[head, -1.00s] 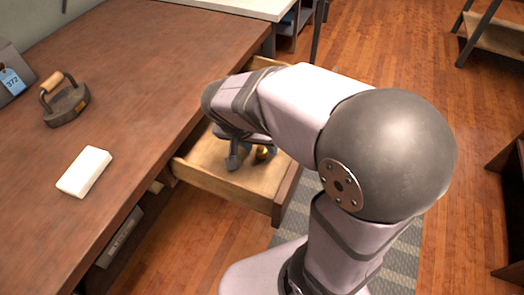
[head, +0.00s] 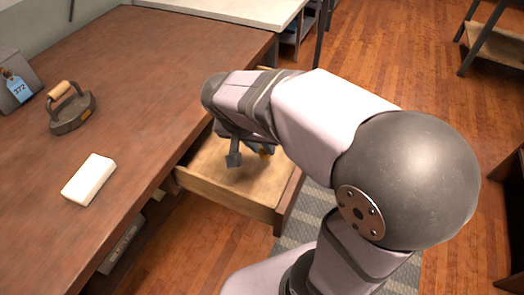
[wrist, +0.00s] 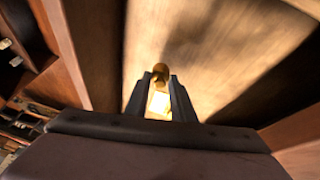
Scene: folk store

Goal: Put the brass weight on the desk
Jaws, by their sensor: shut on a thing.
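The brass weight (wrist: 160,74) is a small golden piece with a round knob. In the wrist view it sits between the two fingers of my gripper (wrist: 166,100), which are shut on it. In the head view my gripper (head: 248,158) is over the open drawer (head: 225,196), and only a bit of the brass shows beside a finger. I cannot tell exactly how high the weight is above the drawer floor. The brown desk (head: 135,115) stands left of the drawer, its top higher than the drawer.
On the desk are a white block (head: 89,180), a flat iron with a wooden handle (head: 72,108) and a grey box with a blue tag (head: 18,88). The desk top between them and its right edge is clear. The drawer's walls surround my gripper.

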